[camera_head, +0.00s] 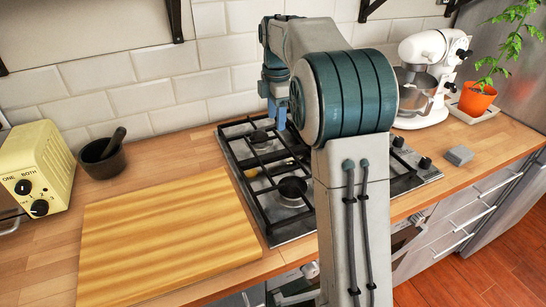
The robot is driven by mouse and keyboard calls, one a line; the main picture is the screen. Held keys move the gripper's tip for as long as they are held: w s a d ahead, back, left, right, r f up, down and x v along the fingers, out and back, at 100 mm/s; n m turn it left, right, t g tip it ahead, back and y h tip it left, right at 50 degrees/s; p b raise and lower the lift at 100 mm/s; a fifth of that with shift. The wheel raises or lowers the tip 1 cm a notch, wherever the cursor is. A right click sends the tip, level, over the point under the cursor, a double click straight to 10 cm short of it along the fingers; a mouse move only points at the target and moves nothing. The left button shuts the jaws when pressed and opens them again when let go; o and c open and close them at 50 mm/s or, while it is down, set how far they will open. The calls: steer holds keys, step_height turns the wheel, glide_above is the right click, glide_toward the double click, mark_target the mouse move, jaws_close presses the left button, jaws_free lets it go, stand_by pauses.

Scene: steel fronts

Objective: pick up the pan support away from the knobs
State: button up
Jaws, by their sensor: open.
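The gas hob (236,172) is set in the wooden worktop, with black knobs (425,163) along its right side. The pan support away from the knobs is the black grate (268,186) on the hob's left part, lying flat over the burners. Its right side is partly hidden behind my arm. My gripper (276,122), blue, points down above the back part of this grate. It is open and holds nothing that I can see. The gap between its fingertips and the bars is hard to judge. More black grate shows to the right of my arm, mostly hidden.
A wooden board (165,235) lies left of the hob. A mortar with pestle (103,158) and a yellow toaster (38,170) stand further left. A white stand mixer (428,75), a grey block (459,155) and a potted plant (477,98) stand right. The tiled wall is behind.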

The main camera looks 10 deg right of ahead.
glide_above(274, 154)
steer(key=shift+n, duration=0.3)
steer(key=f, duration=0.8)
steer(key=shift+w+d+f, duration=0.1)
steer(key=shift+d+f, duration=0.15)
steer(key=shift+f, duration=0.15)
steer(key=f, duration=0.4)
steer(key=shift+a, duration=0.3)
steer(key=shift+f, duration=0.6)
jaws_close()
